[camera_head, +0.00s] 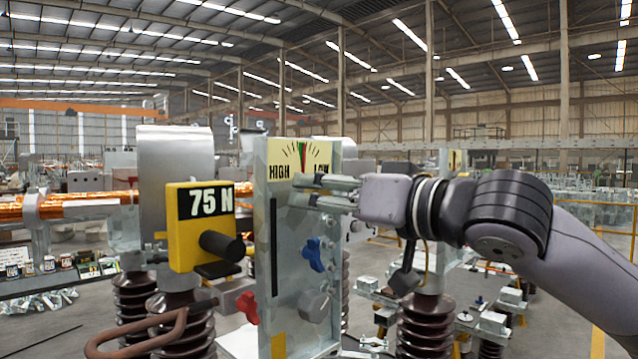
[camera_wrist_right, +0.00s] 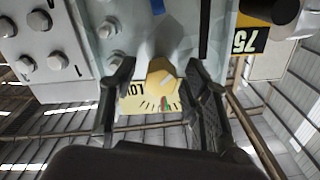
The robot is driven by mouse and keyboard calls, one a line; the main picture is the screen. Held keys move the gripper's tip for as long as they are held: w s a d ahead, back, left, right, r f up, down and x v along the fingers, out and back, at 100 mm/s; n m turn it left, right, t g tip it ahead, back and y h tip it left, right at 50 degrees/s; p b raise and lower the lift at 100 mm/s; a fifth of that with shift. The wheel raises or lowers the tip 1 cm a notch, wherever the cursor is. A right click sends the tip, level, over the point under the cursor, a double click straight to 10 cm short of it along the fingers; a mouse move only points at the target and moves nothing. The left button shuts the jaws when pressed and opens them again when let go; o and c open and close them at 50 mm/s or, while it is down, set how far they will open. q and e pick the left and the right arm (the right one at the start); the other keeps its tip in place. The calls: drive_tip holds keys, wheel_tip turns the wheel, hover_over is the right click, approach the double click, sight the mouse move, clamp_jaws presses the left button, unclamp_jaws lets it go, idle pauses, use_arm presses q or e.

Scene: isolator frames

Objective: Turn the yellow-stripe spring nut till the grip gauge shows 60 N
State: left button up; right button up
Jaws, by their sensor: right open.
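The grip gauge (camera_head: 200,215) is a yellow box with a black display reading 75 N, left of the panel in the head view. My right gripper (camera_head: 300,190) points left at the upper part of the grey upright panel (camera_head: 288,235), just below its HIGH/LOW dial (camera_head: 303,160). In the right wrist view, a yellowish hexagonal nut (camera_wrist_right: 162,82) lies between the two open fingers of my right gripper (camera_wrist_right: 160,95). I cannot tell whether the fingers touch it. In the head view the nut is hidden by the gripper. My left gripper is not in view.
A blue knob (camera_head: 313,255), a grey hexagonal head (camera_head: 314,306) and a red knob (camera_head: 247,306) sit lower on or beside the panel. Brown ribbed insulators (camera_head: 182,325) stand below the gauge. A copper-coloured bar (camera_head: 90,204) runs at left. A brown handle (camera_head: 135,335) is in front.

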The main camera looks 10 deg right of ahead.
drive_tip(key=shift+w+a, duration=0.25)
drive_tip(key=shift+w, duration=0.15)
clamp_jaws()
idle(0.4)
